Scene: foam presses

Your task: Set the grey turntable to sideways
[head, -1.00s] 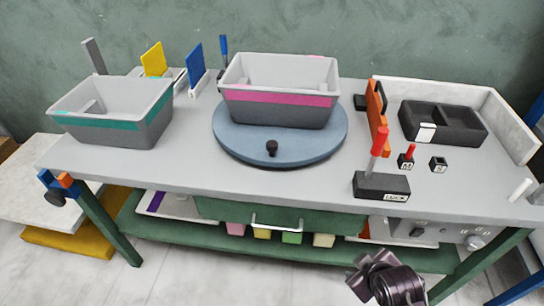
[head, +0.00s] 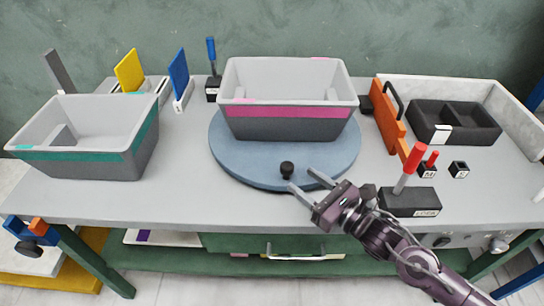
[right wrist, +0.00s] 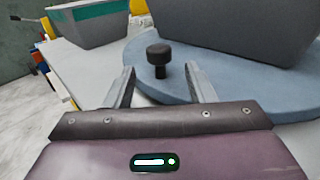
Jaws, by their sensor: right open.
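The turntable (head: 235,160) is a round blue-grey disc on the bench. A black knob (head: 287,169) stands up near its front edge; it also shows in the right wrist view (right wrist: 158,54). A grey bin with a pink band (head: 290,123) sits on the turntable, its long side facing me. My right gripper (head: 306,182) is open and empty, just in front of the knob and to its right in the head view. In the right wrist view the knob appears between and beyond the two fingertips. My left gripper is not in view.
A grey bin with a teal band (head: 120,165) stands on the left. A black block with a red lever (head: 408,200) is right of my gripper. An orange panel (head: 388,118) and a black divided tray (head: 455,123) are behind it. The front-left bench top is clear.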

